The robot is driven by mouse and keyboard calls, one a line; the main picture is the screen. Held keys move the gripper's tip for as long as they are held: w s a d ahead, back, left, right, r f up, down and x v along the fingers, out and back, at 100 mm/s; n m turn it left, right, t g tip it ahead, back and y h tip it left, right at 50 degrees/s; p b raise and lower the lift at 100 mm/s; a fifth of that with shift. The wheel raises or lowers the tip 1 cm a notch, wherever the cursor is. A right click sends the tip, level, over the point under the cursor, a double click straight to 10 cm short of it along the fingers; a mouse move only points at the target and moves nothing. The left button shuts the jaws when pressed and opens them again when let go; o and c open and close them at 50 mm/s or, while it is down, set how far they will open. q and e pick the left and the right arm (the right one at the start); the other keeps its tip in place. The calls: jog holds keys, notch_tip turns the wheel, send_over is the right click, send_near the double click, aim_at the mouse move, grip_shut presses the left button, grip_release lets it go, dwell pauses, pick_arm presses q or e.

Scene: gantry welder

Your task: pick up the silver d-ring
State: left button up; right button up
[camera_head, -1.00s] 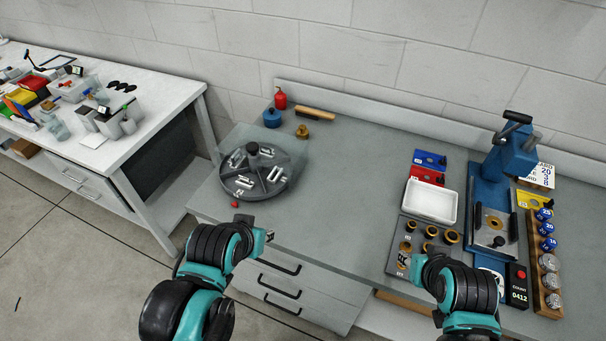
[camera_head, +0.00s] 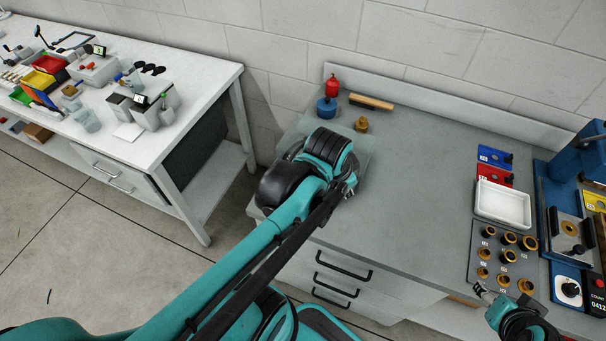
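No silver d-ring can be made out now. My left gripper (camera_head: 350,192) is at the tray's right front side, mostly hidden behind my wrist; whether it is open or holds anything does not show. My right gripper (camera_head: 480,290) is at the lower right, by the front of the grey die plate, small and partly covered by my arm.
Behind the tray are a blue container (camera_head: 326,108), a red bottle (camera_head: 332,87), a brass piece (camera_head: 361,125) and a brush (camera_head: 371,102). A white tray (camera_head: 503,204), a die plate (camera_head: 476,255) and a blue press (camera_head: 578,165) stand right. The bench middle is clear.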

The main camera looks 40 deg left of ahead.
pick_arm(q)
jog(key=w+a+f+m+g+p, duration=0.1)
jog(key=a+f+m+g, duration=0.1)
jog(key=a+m, duration=0.4)
jog(key=w+a+f+m+g+p, duration=0.1)
jog(key=w+a+f+m+g, duration=0.2)
jog(key=a, duration=0.4)
jog(key=shift+m+h, duration=0.3)
jog(key=shift+m, duration=0.1)
jog(key=f+b, duration=0.1)
jog(key=f, duration=0.3)
jog(key=f+b, duration=0.1)
jog(key=f, duration=0.2)
jog(key=shift+s+d+b, duration=0.25)
jog(key=shift+b, duration=0.1)
jog(key=shift+r, duration=0.1)
grip_shut()
